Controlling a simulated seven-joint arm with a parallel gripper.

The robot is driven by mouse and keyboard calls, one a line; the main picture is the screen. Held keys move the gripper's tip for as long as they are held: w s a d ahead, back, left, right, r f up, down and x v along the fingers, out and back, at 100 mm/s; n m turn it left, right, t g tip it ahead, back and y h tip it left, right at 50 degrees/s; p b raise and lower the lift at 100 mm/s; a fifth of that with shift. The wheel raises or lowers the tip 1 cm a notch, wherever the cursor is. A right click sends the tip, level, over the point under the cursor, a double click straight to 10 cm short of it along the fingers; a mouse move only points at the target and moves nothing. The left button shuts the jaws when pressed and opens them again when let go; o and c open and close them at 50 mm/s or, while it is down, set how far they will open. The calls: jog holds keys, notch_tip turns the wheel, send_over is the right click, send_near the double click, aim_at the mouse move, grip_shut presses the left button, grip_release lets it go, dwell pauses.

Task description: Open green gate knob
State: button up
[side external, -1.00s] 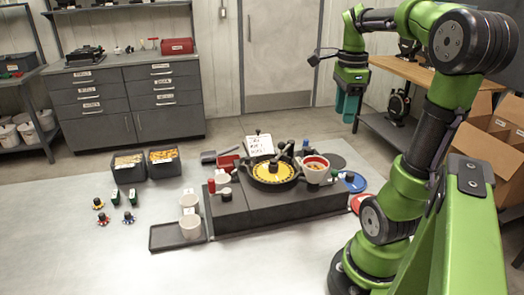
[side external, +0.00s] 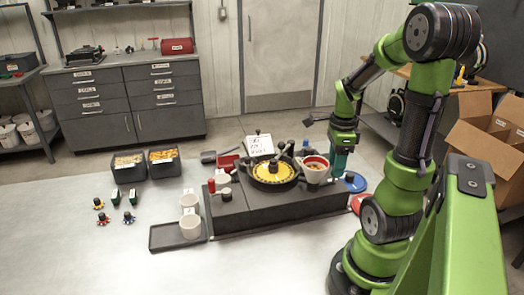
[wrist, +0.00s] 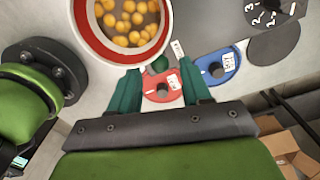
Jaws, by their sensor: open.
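In the wrist view a small dark green knob (wrist: 160,64) shows beside the red-rimmed hopper (wrist: 93,49), which holds round yellow seeds. I take it for the green gate knob. My gripper (wrist: 162,82) is open, its two teal fingers spread, with the knob between and just beyond the tips in the picture. I see no contact with it. In the side view my gripper (side external: 338,172) points down close to the right of the hopper (side external: 315,171); the knob cannot be made out there.
A red disc (wrist: 149,86) and a blue disc (wrist: 229,63) with dark knobs lie below the fingers.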

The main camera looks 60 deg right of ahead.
jog(key=shift+f, duration=0.75)
grip_shut()
